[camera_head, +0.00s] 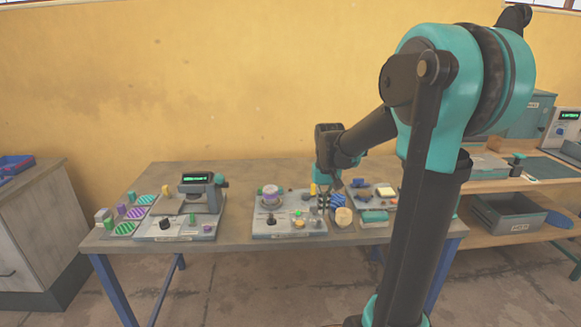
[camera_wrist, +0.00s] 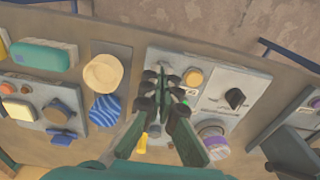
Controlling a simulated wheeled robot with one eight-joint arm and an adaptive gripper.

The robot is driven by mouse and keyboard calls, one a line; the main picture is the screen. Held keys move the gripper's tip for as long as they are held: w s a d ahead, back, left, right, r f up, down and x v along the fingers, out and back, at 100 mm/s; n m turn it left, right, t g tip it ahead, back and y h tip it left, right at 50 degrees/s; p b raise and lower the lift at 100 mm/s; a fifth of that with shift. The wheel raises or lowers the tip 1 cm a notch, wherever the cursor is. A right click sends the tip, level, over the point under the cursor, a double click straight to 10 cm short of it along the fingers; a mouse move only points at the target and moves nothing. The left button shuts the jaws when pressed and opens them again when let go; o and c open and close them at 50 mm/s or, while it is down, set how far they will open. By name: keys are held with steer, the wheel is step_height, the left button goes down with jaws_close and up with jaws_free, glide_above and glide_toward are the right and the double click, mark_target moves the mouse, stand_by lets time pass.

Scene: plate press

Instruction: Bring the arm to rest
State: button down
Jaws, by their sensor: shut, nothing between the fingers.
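My gripper (camera_wrist: 167,84) is shut and empty. In the wrist view its fingers point over the left part of a grey control panel (camera_wrist: 215,80). In the head view my gripper (camera_head: 324,203) hangs low over the right side of the same panel (camera_head: 262,229), and my arm reaches down to it from the right. The panel carries a black knob (camera_wrist: 234,98), an orange button (camera_wrist: 193,78) and a round purple-ringed part (camera_wrist: 212,138). A green part shows by the fingertips; I cannot tell whether they touch it.
A cream round piece (camera_head: 343,216) and a blue striped piece (camera_head: 338,200) lie close right of my gripper in the head view. A press with a green display (camera_head: 196,179) stands left on the table (camera_head: 240,181). Free room lies above the table, before the yellow wall.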

steer(key=s+d+f+t, duration=0.1)
steer(key=s+f, duration=0.4)
steer(key=s, duration=0.4)
steer(key=s+d+f+t, duration=0.2)
steer(key=s+f, duration=0.2)
steer(key=s, duration=0.5)
steer(key=shift+s+f, duration=0.3)
steer(key=shift+f, duration=0.05)
steer(key=shift+d, duration=0.1)
